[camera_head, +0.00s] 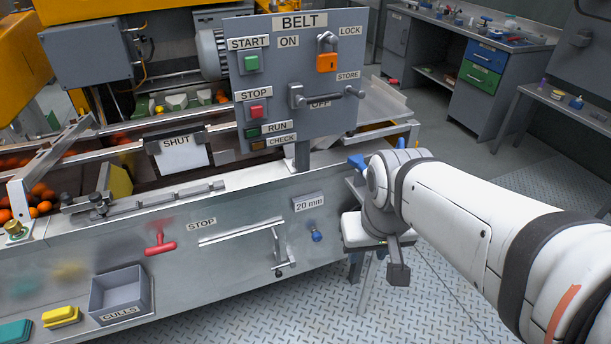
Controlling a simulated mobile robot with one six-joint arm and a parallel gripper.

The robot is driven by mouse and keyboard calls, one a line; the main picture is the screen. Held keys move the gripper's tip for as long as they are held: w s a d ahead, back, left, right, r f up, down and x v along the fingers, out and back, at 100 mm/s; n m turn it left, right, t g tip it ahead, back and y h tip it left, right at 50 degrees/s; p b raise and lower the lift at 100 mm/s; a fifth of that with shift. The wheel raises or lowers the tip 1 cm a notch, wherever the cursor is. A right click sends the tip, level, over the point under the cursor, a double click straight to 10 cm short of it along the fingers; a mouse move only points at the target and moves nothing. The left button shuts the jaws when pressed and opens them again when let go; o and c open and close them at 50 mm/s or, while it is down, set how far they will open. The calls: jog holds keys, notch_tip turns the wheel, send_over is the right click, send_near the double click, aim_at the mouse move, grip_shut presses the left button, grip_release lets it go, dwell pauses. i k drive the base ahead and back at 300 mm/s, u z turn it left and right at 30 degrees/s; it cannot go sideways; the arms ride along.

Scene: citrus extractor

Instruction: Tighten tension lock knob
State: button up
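No knob here carries a tension lock label. A small blue knob (316,236) sits on the front panel of the machine, below a "20 mm" plate (309,203). A brass knob (15,231) stands at the far left end of the machine's rail. A red T-shaped handle (160,244) is on the front panel left of the "STOP" label. My gripper (398,272) hangs at the end of my white arm, right of the blue knob and apart from it. Its fingers are mostly hidden or seen edge-on, so I cannot tell its opening, and I see nothing held.
The grey BELT control panel (292,80) stands above the machine, with an orange padlock (327,62) and a grey lever (325,97). A slotted bracket with a lever (278,250) is left of the blue knob. A CULLS bin (120,290) is at lower left. The floor (300,312) in front is clear.

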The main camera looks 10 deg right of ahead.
aim_at(316, 235)
jog(key=k, duration=1.2)
jog(key=u, duration=0.4)
jog(key=i, duration=0.9)
jog(key=u, duration=0.05)
